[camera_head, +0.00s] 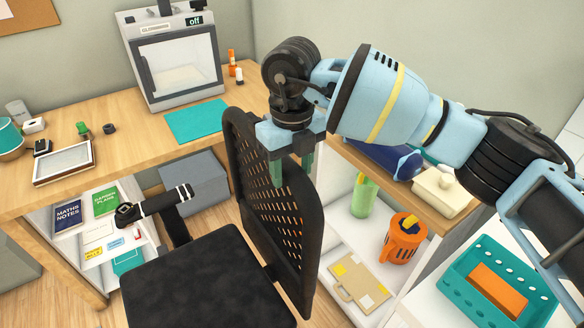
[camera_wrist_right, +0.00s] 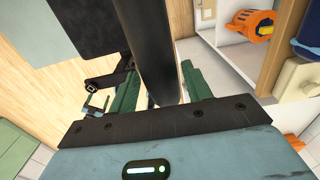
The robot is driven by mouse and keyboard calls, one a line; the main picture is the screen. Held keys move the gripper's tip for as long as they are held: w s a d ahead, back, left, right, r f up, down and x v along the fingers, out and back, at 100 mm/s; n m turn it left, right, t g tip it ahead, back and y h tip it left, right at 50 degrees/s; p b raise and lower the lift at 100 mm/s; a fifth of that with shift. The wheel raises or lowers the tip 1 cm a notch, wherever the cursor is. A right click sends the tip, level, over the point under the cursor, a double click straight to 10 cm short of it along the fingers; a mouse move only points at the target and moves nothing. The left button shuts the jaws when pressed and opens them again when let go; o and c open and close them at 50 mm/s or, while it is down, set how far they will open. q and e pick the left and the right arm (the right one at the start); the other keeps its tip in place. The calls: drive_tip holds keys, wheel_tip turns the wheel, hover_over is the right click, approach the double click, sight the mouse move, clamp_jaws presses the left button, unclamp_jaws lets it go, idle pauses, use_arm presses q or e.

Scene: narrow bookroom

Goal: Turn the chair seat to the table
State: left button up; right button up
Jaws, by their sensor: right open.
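The black chair has a perforated backrest (camera_head: 255,185) at the right of its dark seat (camera_head: 205,285), so the seat faces left in the head view, sideways to the table. An armrest (camera_head: 160,203) shows behind the seat. The wooden table (camera_head: 180,133) runs along the back wall. My right gripper (camera_head: 291,170) is open at the top of the backrest, one green finger on each side. In the right wrist view the backrest (camera_wrist_right: 155,50) passes between the fingers (camera_wrist_right: 160,85); contact is unclear. My left gripper is not in view.
On the table stand a 3D printer (camera_head: 175,55), a teal mat (camera_head: 197,121) and a framed tray (camera_head: 64,163). A grey box (camera_head: 195,182) sits under it. A shelf with an orange jug (camera_head: 403,240) and a teal crate (camera_head: 455,268) stand close at the right.

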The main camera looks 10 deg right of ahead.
drive_tip(key=shift+f, duration=0.25)
clamp_jaws()
drive_tip(key=shift+s, duration=0.1)
idle(0.3)
